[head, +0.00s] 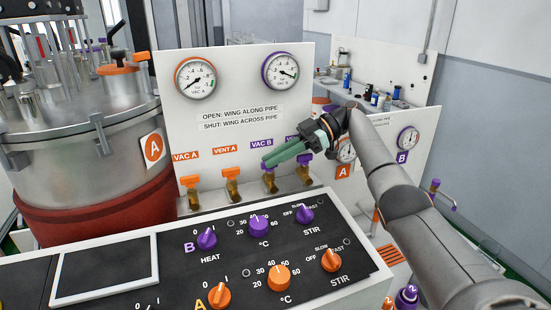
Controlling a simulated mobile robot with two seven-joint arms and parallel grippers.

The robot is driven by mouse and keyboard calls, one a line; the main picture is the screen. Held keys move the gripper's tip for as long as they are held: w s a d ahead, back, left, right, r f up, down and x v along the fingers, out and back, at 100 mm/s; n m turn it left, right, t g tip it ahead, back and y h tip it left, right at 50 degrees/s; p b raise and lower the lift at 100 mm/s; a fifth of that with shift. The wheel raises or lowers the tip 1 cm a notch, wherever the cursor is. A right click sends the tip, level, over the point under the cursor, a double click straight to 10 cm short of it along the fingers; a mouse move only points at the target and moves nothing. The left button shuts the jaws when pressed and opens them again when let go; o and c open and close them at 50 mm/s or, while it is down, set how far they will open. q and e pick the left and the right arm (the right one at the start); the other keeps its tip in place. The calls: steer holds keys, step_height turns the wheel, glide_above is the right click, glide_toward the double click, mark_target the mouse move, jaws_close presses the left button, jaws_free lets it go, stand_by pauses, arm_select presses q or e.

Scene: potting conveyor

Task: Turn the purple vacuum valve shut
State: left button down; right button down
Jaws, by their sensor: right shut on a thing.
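The purple VAC B vacuum valve (270,182) stands in the row of valves at the foot of the white panel, under its purple label (262,143). My right gripper (266,162), with green fingers, reaches in from the right and is shut on the valve's purple wing. The fingers hide most of the wing, so I cannot tell whether it lies along or across the pipe. A sign (240,118) on the panel reads open with wing along pipe, shut with wing across pipe. My left gripper is out of view.
Gauges (195,78) (281,71) sit above. A knob console (180,240) lies in front, a steel vessel (80,120) at left.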

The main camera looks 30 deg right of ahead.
steer(key=shift+f, duration=0.2)
stand_by(0.3)
steer(key=c, duration=0.9)
jaws_free()
steer(key=shift+r, duration=0.1)
